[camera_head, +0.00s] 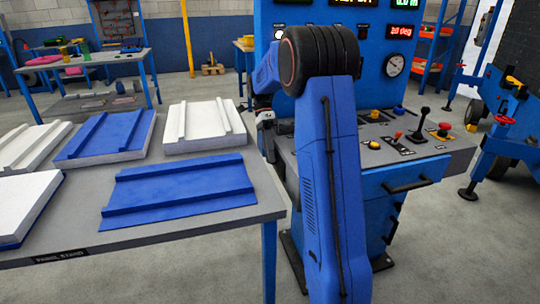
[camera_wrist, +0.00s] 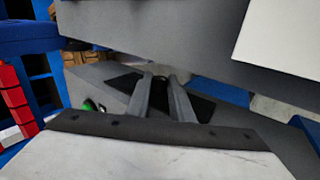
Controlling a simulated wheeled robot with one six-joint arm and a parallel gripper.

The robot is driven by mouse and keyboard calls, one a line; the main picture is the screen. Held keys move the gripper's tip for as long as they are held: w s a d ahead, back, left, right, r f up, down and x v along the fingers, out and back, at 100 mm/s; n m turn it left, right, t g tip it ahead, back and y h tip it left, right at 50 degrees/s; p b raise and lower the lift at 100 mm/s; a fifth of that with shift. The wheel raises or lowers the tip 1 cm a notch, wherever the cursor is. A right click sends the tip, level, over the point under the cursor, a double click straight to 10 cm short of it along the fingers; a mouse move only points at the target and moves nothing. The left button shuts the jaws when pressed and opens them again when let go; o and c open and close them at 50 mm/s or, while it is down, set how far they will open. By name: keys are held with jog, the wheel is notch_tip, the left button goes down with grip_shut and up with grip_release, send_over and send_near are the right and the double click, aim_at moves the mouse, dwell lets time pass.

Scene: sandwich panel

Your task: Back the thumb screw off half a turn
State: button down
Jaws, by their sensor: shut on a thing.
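My gripper (camera_wrist: 163,80) reaches away from the wrist camera over a dark patch on a grey surface, its two grey fingers close together. The fingertips are shut on a small dark thing, which I take to be the thumb screw (camera_wrist: 162,78); the fingers hide most of it and its turn angle cannot be read. In the head view my gripper (camera_head: 266,125) is at the left edge of the blue console (camera_head: 375,185), partly behind my blue arm. The thumb screw cannot be made out there.
The console top carries a black lever (camera_head: 421,118), a red mushroom button (camera_head: 443,128) and a gauge (camera_head: 394,66) behind. A panel stand (camera_head: 195,235) with several white and blue panels is at the left. A green button (camera_wrist: 89,104) shows near my fingers.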

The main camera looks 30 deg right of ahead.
jog(key=c, duration=1.6)
grip_release()
notch_tip(320, 180, up, 10)
jog(key=shift+o, duration=0.2)
